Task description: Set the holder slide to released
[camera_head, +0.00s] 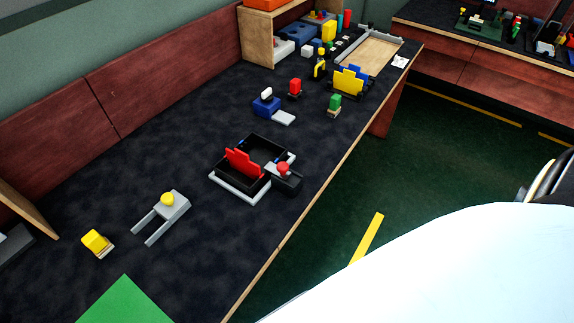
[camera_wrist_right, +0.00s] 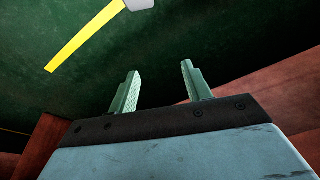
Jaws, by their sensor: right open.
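A black open box (camera_head: 222,181) with a red stepped piece (camera_head: 243,164) stands on a white base (camera_head: 238,189) on the dark worktop. Against its right side sits a dark block with a red knob (camera_head: 283,168), beside a light grey part. A grey forked piece (camera_head: 178,207) with a yellow knob (camera_head: 167,198) lies to the lower left. I cannot tell for sure which of these is the holder slide, or its setting. My right gripper (camera_wrist_right: 160,68) is open and empty in the wrist view, over the green floor, away from these things. My left gripper is not in view.
A blue block (camera_head: 265,107) with a white knob, a red piece (camera_head: 295,86) and a green piece (camera_head: 335,103) stand farther back. A yellow block (camera_head: 95,241) and green mat (camera_head: 125,303) are near. A wooden-floored tray (camera_head: 368,55) is at the back.

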